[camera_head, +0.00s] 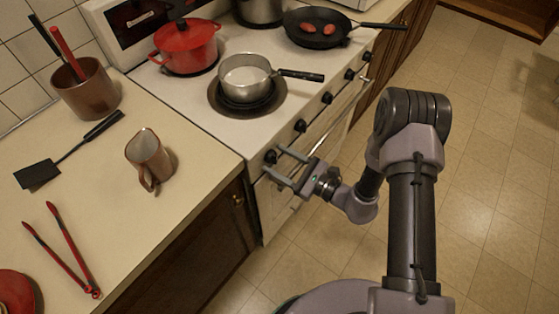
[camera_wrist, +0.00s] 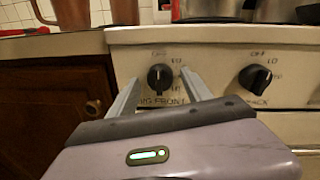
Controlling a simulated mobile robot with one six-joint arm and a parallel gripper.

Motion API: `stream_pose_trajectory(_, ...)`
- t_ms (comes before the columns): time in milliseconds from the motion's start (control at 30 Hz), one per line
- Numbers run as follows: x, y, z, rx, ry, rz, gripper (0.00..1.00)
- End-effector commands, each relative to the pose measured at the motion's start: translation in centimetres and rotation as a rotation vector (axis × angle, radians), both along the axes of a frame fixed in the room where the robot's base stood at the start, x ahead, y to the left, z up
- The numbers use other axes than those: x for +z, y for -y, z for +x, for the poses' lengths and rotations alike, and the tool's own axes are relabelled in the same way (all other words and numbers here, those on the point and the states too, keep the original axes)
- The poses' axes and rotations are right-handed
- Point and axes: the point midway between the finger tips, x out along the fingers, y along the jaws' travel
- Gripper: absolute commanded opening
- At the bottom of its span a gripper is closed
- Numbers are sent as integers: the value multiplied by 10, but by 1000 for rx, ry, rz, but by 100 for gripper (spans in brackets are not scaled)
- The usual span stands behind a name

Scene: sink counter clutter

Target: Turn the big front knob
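The big front knob (camera_wrist: 160,78) is a black dial on the stove's white front panel, with a label reading partly "...IG FRONT" below it. It also shows in the head view (camera_head: 270,157) at the near left end of the knob row. My gripper (camera_head: 277,164) is open in front of that knob. In the wrist view its two fingers (camera_wrist: 158,92) stand to the left and right of the knob, with clear gaps on both sides. I cannot tell whether the fingertips reach as far as the knob's depth.
Another black knob (camera_wrist: 256,78) sits to the right, and more knobs line the panel beside the oven handle (camera_head: 345,112). A silver saucepan (camera_head: 247,78), a red pot (camera_head: 186,46) and a frying pan (camera_head: 318,27) stand on the stove.

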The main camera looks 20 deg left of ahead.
Motion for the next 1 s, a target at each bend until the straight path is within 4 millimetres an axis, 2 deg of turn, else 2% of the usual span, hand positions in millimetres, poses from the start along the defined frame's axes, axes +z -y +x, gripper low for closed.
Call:
stream_pose_trajectory(33,0,0,0,0,0,0,48)
stream_pose_trajectory(200,0,0,0,0,0,0,15)
stream_pose_trajectory(300,0,0,0,1,0,0,0)
stream_pose_trajectory(667,0,0,0,1,-72,29,0)
stream_pose_trajectory(1000,-1,0,-1,1,-325,133,0)
